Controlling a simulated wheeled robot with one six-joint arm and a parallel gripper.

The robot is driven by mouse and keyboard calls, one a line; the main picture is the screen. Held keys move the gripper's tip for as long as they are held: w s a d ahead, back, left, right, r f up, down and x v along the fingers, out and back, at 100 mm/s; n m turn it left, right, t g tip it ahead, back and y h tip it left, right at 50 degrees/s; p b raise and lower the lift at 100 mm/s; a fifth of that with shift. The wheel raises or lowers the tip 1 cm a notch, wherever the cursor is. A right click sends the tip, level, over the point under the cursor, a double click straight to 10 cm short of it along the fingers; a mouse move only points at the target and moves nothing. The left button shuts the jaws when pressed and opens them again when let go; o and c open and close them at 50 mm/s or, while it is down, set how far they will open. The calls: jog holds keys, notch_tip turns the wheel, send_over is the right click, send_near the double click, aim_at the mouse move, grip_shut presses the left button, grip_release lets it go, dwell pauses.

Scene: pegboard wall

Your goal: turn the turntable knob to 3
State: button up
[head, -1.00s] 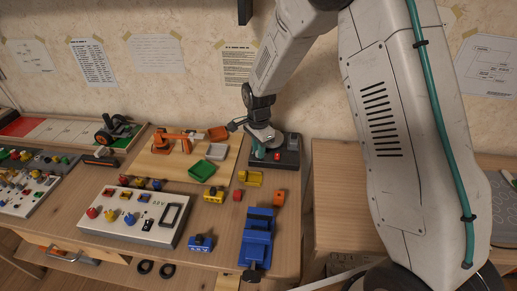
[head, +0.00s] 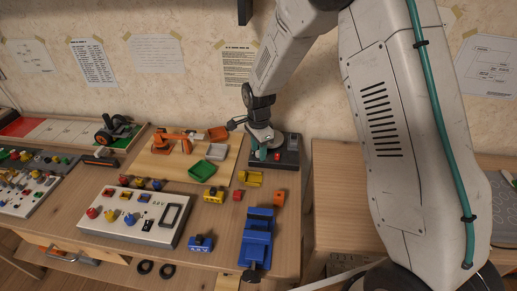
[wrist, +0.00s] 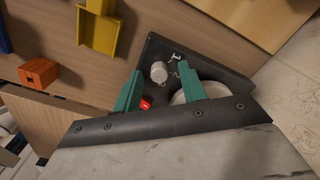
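The turntable unit is a dark box (head: 290,143) at the back right of the bench; it also shows in the wrist view (wrist: 155,48). Its pale round knob (wrist: 158,72) stands up from the top, with small white marks beside it. My gripper (wrist: 160,70) is open, with its two teal fingers apart and the knob between their tips, a gap showing on each side. In the head view my gripper (head: 262,153) is low over the unit and hides the knob. A light round disc (wrist: 188,92) is partly hidden behind the right finger. I cannot read the knob's setting.
A red button (wrist: 145,104) is on the unit close to the left finger. A yellow holder (head: 251,178), an orange block (head: 279,198) and a blue vise (head: 257,238) stand in front. A green tray (head: 207,172) is to the left. The wall is close behind.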

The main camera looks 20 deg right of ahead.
aim_at(263, 162)
jog(key=shift+r, duration=0.1)
notch_tip(263, 162, up, 8)
jog(key=shift+f, duration=0.15)
dwell(0.6)
jog(key=shift+s+n, duration=0.1)
jog(key=shift+n, duration=0.4)
jog(key=s+d+r+n, duration=0.3)
jog(key=s+r, duration=0.3)
jog(key=s, duration=0.6)
jog(key=s+d+r+n+t, duration=0.1)
jog(key=s+d+r+n, duration=0.2)
jog(key=s, duration=0.9)
jog(key=s+d+r+n, duration=0.3)
jog(key=s+r+n, duration=0.5)
jog(key=s+r, duration=0.2)
jog(key=shift+s+d+r, duration=0.15)
jog(key=shift+s+r, duration=0.1)
jog(key=shift+s, duration=0.9)
